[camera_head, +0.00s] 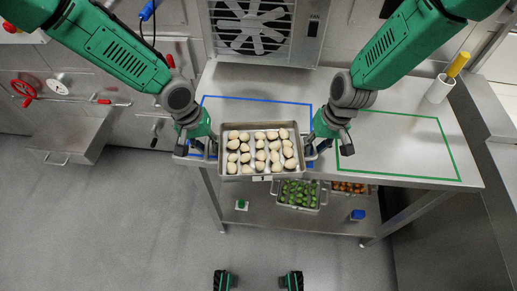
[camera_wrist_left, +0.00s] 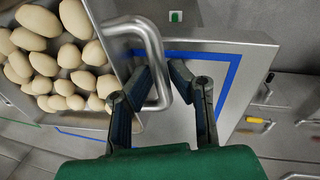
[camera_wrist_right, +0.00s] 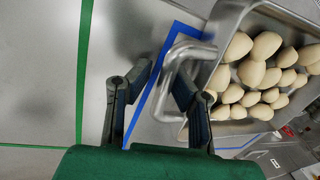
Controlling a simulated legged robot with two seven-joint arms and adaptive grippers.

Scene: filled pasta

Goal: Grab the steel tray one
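The steel tray (camera_head: 247,177) holds several rows of pale, rounded pieces. It is at the front edge of the steel table, between my two grippers. My left gripper (camera_head: 208,147) is at its left handle; in the left wrist view the fingers (camera_wrist_left: 158,70) stand apart on either side of the handle (camera_wrist_left: 153,38). My right gripper (camera_head: 315,146) is at its right handle; in the right wrist view the fingers (camera_wrist_right: 162,70) stand apart on either side of the handle (camera_wrist_right: 185,52). Whether the tray rests fully on the table is hard to tell.
A blue outline (camera_head: 255,98) lies on the table behind the tray, and a green outline (camera_head: 440,135) to the right is empty. The lower shelf holds a tray of green pieces (camera_head: 299,193) and one of orange pieces (camera_head: 350,187). A white cup (camera_head: 439,90) stands at the back right.

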